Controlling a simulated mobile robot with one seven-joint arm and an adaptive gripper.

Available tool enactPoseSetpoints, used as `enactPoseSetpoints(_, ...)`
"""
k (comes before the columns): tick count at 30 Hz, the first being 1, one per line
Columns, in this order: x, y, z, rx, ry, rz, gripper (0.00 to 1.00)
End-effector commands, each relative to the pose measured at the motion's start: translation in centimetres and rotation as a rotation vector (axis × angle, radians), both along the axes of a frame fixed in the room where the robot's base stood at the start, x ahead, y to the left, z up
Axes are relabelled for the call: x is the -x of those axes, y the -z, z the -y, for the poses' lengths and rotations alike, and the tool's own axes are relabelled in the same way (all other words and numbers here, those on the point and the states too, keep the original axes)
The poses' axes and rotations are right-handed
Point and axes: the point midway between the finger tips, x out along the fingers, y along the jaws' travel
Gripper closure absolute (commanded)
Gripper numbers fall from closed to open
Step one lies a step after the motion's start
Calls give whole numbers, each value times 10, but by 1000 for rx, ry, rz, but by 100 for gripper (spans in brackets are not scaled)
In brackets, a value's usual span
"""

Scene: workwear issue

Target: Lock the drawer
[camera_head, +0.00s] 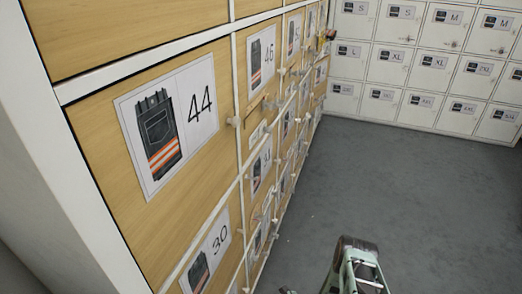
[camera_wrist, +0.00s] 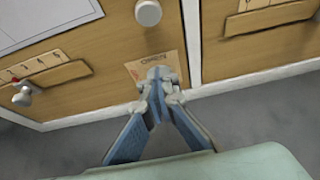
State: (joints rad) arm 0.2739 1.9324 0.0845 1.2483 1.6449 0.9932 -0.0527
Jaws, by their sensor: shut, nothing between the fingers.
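In the wrist view, a wooden drawer front (camera_wrist: 110,98) in a white frame fills the upper left. It has a round white knob (camera_wrist: 148,12) and a brown label (camera_wrist: 137,70) with dark writing that I cannot read for certain. A numbered strip (camera_wrist: 45,72) sits to its left, with a small white and red piece (camera_wrist: 22,96) below it. My gripper (camera_wrist: 160,74) is shut and empty, its fingertips over the label. I cannot tell whether they touch it. The drawer's number is not legible in the wrist view. The fingers hide part of the label.
In the head view, wooden fronts with picture cards, such as number 44 (camera_head: 165,130) and number 30 (camera_head: 212,250), line the left. White lockers (camera_head: 425,78) with size labels stand at the back. The grey floor (camera_head: 390,185) between is clear. Another wooden front (camera_wrist: 245,55) lies right.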

Motion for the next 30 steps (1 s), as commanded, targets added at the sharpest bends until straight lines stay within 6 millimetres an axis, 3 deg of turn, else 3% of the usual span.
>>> enactPoseSetpoints(26,13,-7,-5,-1,0,0,100)
enactPoseSetpoints(30,16,-6,3,0,0,0,100)
